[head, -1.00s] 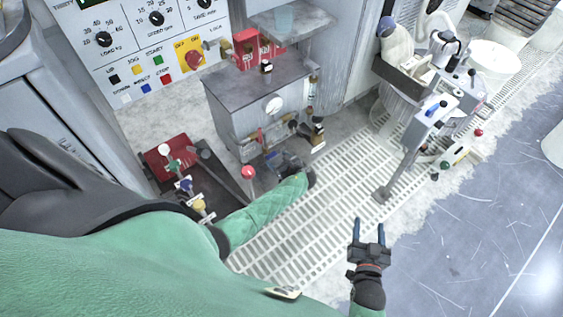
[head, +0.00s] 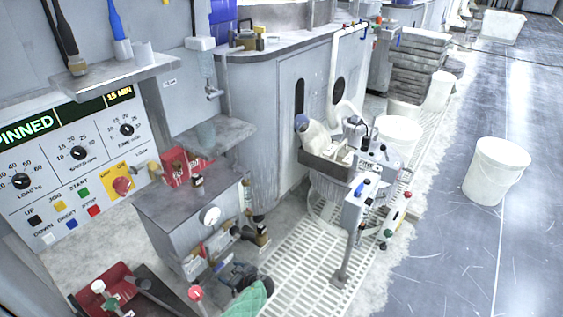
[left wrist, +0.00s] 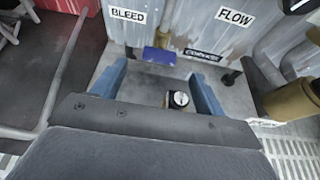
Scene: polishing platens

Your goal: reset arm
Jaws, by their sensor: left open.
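My left gripper (head: 238,277) is low in the head view, at the end of a green sleeve, close to the front of a grey metal cabinet (head: 165,228). In the left wrist view my left gripper (left wrist: 158,72) has its two blue fingers spread apart. A small round silver-topped knob (left wrist: 179,99) shows between and below the fingertips, and a blue block (left wrist: 159,56) sits just beyond them. I cannot tell whether a finger touches either one. My right gripper is not in view.
The cabinet face carries BLEED (left wrist: 128,15) and FLOW (left wrist: 235,16) labels. A brass fitting (left wrist: 290,101) is at right. A control panel (head: 80,165) stands at left, a post-mounted box (head: 362,203) ahead. A white bucket (head: 497,170) stands on open floor at right.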

